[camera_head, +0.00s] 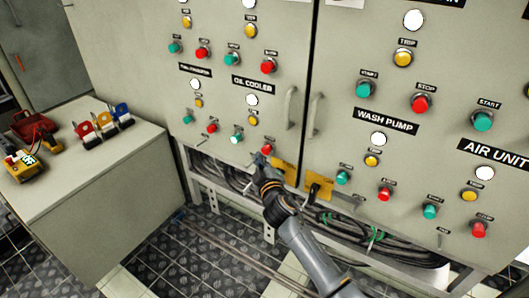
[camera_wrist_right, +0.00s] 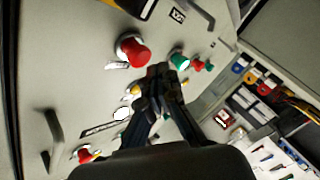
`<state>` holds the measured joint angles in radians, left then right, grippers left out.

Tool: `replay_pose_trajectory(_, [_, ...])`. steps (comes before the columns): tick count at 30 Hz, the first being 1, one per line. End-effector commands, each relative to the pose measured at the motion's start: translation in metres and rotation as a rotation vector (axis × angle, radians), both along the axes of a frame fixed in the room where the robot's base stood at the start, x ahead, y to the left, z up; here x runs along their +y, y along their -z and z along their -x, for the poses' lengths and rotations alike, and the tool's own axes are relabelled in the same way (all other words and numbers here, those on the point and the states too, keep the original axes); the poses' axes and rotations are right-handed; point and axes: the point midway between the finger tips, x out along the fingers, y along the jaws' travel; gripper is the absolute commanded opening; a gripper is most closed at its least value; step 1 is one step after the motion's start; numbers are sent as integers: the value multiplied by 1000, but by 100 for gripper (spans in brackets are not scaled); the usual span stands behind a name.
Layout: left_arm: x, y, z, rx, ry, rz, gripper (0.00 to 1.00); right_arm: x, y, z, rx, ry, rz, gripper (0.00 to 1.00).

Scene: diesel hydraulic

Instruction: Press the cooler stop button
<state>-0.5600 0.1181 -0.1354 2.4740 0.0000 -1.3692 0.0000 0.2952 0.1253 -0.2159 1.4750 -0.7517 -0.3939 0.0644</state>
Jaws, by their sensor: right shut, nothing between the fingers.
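The "OIL COOLER" label (camera_head: 253,84) is on the left grey cabinet, with a white lamp, a yellow button and a green button (camera_head: 236,139) below it. The red cooler stop button (camera_head: 267,149) is at the lower right of this group. In the right wrist view the large red button (camera_wrist_right: 136,52) appears to be the same one. My right gripper (camera_head: 260,161) is shut and empty, its tips just below and beside the red button. In the wrist view its tips (camera_wrist_right: 157,82) are close to the button; contact cannot be told. My left gripper is not in view.
Cabinet handles (camera_head: 290,108) stick out right of the cooler group. Cables (camera_head: 345,222) hang under the cabinets. A grey bench (camera_head: 110,185) with padlocks and a yellow device stands at the left. Other red and green buttons sit close by on both cabinets.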

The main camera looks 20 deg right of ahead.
Motion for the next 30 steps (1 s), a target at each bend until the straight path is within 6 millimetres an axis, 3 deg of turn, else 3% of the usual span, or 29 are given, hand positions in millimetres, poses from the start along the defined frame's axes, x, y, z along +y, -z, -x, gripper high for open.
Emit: replay_pose_trajectory(30, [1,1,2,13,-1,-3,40,-7,0,-5,0,0,0,0])
